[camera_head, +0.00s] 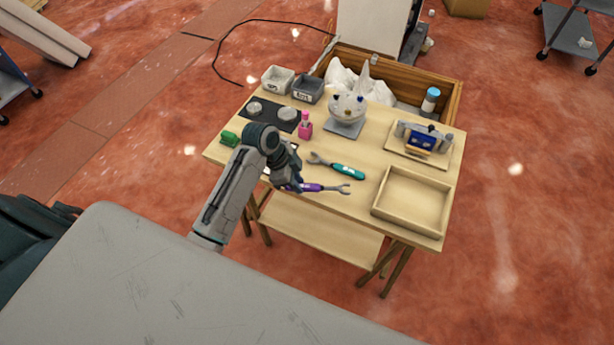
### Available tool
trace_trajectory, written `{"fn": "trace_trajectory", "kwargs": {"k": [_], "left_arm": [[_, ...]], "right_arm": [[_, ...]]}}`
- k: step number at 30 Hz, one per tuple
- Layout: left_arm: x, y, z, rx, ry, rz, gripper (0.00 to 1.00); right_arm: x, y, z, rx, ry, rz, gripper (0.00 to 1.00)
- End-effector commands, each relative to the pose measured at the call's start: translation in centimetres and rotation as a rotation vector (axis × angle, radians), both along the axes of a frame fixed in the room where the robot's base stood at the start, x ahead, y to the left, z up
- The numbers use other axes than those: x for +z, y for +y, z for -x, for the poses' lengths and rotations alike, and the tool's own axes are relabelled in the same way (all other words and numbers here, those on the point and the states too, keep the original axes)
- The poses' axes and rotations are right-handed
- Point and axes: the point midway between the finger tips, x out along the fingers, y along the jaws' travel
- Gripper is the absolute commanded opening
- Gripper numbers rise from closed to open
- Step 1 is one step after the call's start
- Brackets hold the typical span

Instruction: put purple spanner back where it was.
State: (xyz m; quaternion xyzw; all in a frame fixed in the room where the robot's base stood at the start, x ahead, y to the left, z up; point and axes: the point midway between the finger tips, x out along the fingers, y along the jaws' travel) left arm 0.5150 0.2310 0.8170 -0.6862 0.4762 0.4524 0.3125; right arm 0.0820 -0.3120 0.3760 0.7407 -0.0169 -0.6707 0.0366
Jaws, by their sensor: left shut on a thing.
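The purple spanner (318,188) shows at the front part of the wooden table, with its grey open-ended jaw pointing right. My left gripper (290,186) is over its left end and shut on it. The gripper hides that end of the spanner. I cannot tell whether the spanner touches the tabletop or is just above it. A teal spanner (347,171) lies on the table just behind and to the right of the purple one. My right gripper is not in view.
An empty wooden tray (409,228) stands at the right front. A green object (229,139) and pink bottle (305,127) stand near my left arm. A dark mat (263,122), two small bins, a round-headed figure (347,108) and a blue device (424,141) are farther back.

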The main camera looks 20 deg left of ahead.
Motion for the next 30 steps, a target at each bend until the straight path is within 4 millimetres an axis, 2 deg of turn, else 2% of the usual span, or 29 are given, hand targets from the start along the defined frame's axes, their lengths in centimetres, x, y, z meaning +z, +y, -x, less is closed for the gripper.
{"fn": "trace_trajectory", "kwargs": {"k": [1,3,7,10,18,28,29,30], "left_arm": [[0.3,-0.5,-1.3,0.001,-0.001,0.003,0.0],[0.0,-0.8,-2.4,0.001,0.001,0.002,0.0],[-0.3,-1.1,-3.7,0.0,0.0,0.0,0.0],[-0.7,-1.2,-3.9,0.0,0.002,0.0,0.0],[-3.8,-1.2,-3.8,-0.001,0.002,0.0,0.0],[-4.2,-1.2,-3.8,0.0,0.0,-0.001,0.0],[-4.2,-1.2,-3.8,0.0,0.0,-0.001,0.25],[-4.2,-1.2,-3.8,0.0,0.0,-0.001,0.33]], "right_arm": [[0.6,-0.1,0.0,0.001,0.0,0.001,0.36],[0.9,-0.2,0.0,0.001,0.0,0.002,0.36],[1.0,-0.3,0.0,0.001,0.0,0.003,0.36],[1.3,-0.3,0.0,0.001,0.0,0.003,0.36],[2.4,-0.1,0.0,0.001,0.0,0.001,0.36],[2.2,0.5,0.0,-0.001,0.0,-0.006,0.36],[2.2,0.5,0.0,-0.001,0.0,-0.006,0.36],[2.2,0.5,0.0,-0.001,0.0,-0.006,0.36]]}}
